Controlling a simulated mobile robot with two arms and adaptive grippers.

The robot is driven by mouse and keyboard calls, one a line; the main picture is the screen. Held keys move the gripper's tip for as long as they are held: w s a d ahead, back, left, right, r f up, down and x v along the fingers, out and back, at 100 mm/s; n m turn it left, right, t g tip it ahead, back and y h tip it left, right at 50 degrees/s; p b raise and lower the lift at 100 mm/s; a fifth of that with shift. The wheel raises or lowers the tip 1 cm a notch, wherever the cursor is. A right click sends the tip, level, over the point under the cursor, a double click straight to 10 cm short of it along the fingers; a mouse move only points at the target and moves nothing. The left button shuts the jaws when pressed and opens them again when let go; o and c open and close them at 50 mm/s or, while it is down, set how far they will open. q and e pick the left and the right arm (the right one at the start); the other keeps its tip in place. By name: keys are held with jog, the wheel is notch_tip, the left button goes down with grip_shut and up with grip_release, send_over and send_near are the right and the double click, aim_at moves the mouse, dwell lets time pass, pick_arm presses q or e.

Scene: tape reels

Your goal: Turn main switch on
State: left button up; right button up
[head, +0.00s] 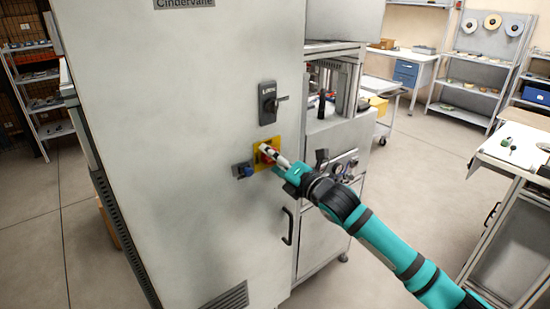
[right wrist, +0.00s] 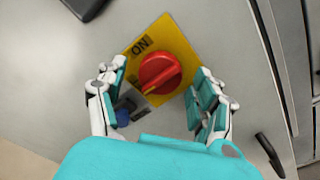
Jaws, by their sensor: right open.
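The main switch is a red rotary knob (right wrist: 160,73) on a yellow plate (right wrist: 185,42), fixed to the grey cabinet (head: 190,120). "ON" is printed at the plate's upper left in the right wrist view. A yellow mark on the knob runs slantwise, and its lower-left end points away from the "ON" print. My right gripper (right wrist: 162,88) is open, one finger on each side of the knob; I cannot tell whether either finger touches it. In the head view my right gripper (head: 270,154) partly covers the knob and plate. My left gripper is not in view.
A curved door handle (head: 287,226) and several gauges are at the right. Shelves and workbenches stand farther back; open floor lies between.

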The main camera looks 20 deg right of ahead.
jog(key=shift+c, duration=0.2)
jog(key=c, duration=1.1)
jog(key=shift+c, duration=0.2)
jog(key=shift+m, duration=0.3)
jog(key=shift+m+p, duration=2.8)
jog(key=shift+m, duration=5.9)
